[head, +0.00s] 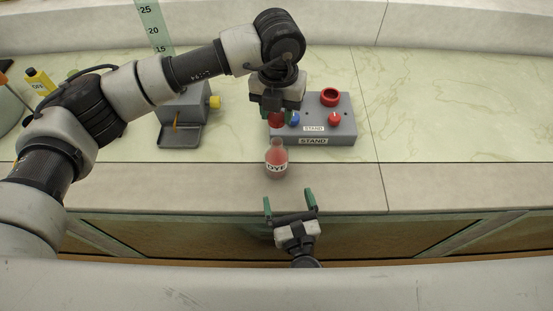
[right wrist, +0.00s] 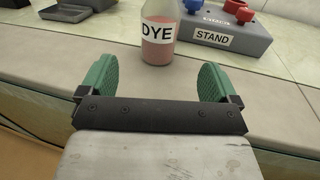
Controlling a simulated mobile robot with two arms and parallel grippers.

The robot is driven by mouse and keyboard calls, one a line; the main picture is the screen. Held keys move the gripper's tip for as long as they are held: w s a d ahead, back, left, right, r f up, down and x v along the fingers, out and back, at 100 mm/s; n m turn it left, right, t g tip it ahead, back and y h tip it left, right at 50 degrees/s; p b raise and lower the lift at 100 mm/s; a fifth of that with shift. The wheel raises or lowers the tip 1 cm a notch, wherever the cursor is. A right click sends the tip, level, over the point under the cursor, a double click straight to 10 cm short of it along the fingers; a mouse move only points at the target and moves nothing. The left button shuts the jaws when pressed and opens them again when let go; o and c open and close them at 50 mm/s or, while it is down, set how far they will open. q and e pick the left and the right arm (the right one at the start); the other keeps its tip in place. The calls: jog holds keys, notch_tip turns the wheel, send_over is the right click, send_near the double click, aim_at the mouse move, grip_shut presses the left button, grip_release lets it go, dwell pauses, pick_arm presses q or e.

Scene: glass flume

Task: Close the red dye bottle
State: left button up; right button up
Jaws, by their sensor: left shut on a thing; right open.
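The dye bottle (head: 276,160) is clear with red liquid and a white DYE label. It stands upright near the counter's front edge, and no cap shows on its neck in the head view. It also shows in the right wrist view (right wrist: 158,35), its top cut off. My left gripper (head: 277,108) points down behind and above the bottle, shut on a small red cap (head: 276,120), partly hidden by the fingers. The cap appears apart from the bottle's neck. My right gripper (head: 290,202) is open and empty in front of the bottle, its green fingers (right wrist: 158,85) apart.
A grey stand (head: 313,131) behind and right of the bottle carries a blue knob-like piece (head: 294,118), a red one (head: 334,118) and a red ring (head: 330,97). A grey box with a tray (head: 181,135) is at left. Counter right of the stand is clear.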

aim_at(277, 159)
jog(key=x, duration=1.2)
jog(key=shift+c, duration=0.2)
jog(key=c, duration=1.3)
pick_arm(q)
jog(key=shift+f, duration=2.5)
jog(key=shift+f, duration=0.9)
jog(key=shift+f, duration=0.55)
